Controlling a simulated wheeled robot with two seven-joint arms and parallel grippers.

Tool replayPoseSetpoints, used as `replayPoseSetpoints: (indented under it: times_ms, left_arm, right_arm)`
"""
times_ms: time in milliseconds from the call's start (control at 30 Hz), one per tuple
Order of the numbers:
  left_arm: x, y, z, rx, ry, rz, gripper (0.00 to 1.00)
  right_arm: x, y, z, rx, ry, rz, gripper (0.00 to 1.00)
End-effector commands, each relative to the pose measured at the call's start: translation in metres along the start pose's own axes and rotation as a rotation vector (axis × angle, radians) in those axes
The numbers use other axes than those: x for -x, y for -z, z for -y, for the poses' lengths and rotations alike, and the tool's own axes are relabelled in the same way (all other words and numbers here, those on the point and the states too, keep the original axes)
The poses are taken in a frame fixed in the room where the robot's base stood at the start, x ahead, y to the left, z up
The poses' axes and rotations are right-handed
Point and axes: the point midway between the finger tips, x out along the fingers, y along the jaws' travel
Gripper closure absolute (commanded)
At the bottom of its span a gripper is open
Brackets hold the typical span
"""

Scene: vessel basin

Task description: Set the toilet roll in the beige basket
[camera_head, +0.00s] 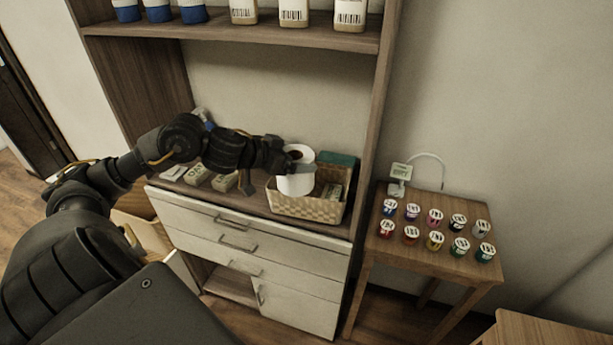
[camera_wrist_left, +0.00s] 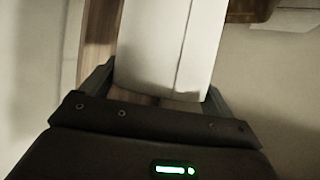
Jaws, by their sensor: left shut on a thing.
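The white toilet roll (camera_head: 297,182) is upright in the head view, over the left part of the beige woven basket (camera_head: 310,209). My left gripper (camera_head: 297,167) is shut on the roll near its upper part. In the left wrist view the roll (camera_wrist_left: 172,45) fills the space between the two fingers of the gripper (camera_wrist_left: 160,85). My right gripper is not in view.
Several small packs (camera_head: 198,174) lie on the counter left of the basket. A dark green box (camera_head: 338,159) is behind the basket's right side. A shelf with bottles (camera_head: 293,12) hangs above. A side table (camera_head: 430,262) with several small cups stands right.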

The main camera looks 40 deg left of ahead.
Motion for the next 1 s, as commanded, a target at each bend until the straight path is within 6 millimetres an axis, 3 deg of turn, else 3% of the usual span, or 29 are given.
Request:
replayPoseSetpoints:
  times_ms: [167,400,767,1000]
  left_arm:
    - [-0.043,0.002,0.029,0.011,0.001,-0.001,0.36]
    - [-0.086,-0.025,0.049,0.006,0.002,0.002,0.36]
    - [-0.102,-0.034,0.056,0.004,0.002,0.002,0.36]
    - [-0.116,-0.059,0.058,0.003,0.003,0.003,0.36]
  right_arm:
    - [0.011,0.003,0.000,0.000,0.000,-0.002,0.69]
    - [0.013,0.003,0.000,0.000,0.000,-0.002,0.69]
    - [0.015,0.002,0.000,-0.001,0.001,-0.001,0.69]
    - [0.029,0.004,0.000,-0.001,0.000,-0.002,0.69]
